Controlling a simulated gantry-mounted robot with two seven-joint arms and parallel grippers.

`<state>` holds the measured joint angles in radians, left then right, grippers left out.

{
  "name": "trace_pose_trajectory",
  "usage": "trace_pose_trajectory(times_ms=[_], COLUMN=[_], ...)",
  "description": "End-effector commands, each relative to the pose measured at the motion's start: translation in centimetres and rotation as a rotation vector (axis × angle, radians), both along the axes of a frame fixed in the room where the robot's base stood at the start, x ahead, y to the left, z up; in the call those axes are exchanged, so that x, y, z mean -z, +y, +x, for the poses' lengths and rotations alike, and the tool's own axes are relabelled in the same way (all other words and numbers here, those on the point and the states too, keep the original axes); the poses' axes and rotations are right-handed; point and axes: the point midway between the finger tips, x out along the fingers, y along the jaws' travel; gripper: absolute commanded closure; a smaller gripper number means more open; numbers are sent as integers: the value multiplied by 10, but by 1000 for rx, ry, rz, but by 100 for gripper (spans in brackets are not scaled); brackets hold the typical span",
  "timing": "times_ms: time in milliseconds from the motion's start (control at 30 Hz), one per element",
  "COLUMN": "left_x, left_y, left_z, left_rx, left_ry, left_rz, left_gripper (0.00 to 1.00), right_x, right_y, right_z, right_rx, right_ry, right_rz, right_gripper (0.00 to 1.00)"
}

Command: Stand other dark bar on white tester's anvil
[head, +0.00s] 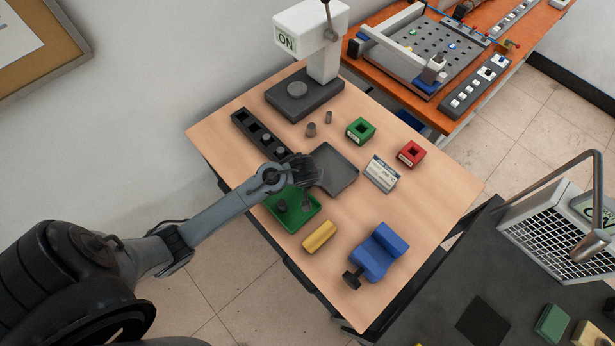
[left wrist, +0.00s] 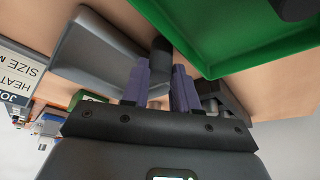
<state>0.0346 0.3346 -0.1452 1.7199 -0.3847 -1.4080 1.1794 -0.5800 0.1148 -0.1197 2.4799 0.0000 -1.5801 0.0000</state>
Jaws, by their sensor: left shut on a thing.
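The white tester (head: 325,55) with an ON label stands at the back of the wooden table. Its round grey anvil (head: 297,89) on the dark base looks bare. My left gripper (head: 306,186) is over the edge between the green tray (head: 313,219) and the grey tray (head: 338,172). In the left wrist view its two fingers are shut on a dark bar (left wrist: 161,58); the bar's lower end also shows in the head view (head: 306,202). Another dark piece (head: 283,208) is in the green tray. My right gripper is out of view.
A dark rack with holes (head: 247,122) lies left of the grey tray. Small grey cylinders (head: 311,130) stand before the tester. Green (head: 361,130) and red (head: 411,153) blocks, a label stand (head: 381,174), a yellow block (head: 319,236) and a blue vise (head: 378,252) stand around.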

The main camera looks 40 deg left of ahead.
Motion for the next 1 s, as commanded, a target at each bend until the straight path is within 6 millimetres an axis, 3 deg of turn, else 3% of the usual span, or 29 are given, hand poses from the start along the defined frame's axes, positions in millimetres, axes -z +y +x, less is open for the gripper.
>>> trace_pose_trajectory(times_ms=[200,233,367,767,1000], left_x=[4,3,3,-4,-37], left_y=[0,0,0,-1,-10], left_z=[0,0,0,-1,-12], left_rx=[0,0,0,-1,1], left_ry=[0,0,0,1,-2], left_rz=[0,0,0,-1,-3], left_gripper=[100,67,47,46,46], right_x=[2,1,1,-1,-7], right_y=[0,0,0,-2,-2], right_z=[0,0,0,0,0], right_rx=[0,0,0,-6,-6], right_ry=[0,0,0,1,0], right_rz=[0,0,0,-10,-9], right_gripper=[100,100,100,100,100])
